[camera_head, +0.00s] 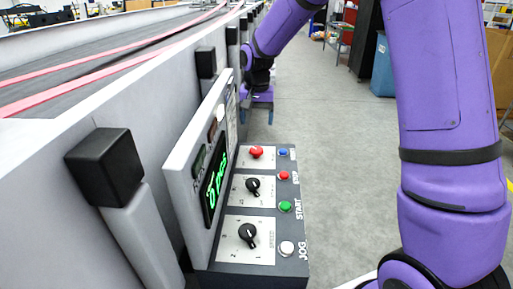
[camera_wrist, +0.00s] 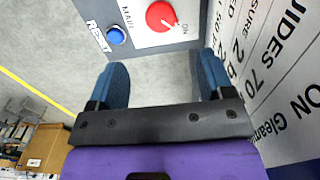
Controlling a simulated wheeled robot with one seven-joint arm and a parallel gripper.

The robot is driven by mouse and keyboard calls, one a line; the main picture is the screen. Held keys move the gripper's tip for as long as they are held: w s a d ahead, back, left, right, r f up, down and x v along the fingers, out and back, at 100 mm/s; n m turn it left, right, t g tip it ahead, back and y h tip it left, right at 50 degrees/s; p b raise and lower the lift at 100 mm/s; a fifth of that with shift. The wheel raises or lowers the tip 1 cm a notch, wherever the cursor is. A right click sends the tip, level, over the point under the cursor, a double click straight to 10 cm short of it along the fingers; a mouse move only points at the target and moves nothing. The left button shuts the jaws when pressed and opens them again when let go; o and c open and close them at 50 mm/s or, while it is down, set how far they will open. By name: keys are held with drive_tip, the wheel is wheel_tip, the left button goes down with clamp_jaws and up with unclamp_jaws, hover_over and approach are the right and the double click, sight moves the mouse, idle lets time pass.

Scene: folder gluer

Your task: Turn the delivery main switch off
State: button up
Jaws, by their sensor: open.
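The main switch is a red rotary knob (camera_head: 257,153) on a pale plate at the far end of the dark control panel (camera_head: 292,238). In the wrist view the red knob (camera_wrist: 161,16) sits near the top, beside the letters "MAIN", with its white mark towards the "ON" label. My gripper (camera_wrist: 160,80) is open and empty. Its two blue fingers are spread below the knob in that view and apart from it.
A blue reset button (camera_wrist: 116,36) is beside the knob. Black knobs (camera_head: 249,235), a red button (camera_head: 284,175) and a green START button (camera_head: 286,207) share the panel. An upright sign plate (camera_wrist: 285,75) is close to the right finger. Open floor (camera_head: 345,170) lies right of the panel.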

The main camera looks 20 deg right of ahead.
sight(256, 149)
wheel_tip(256, 149, down, 11)
idle(0.5)
drive_tip(key=c, duration=0.9)
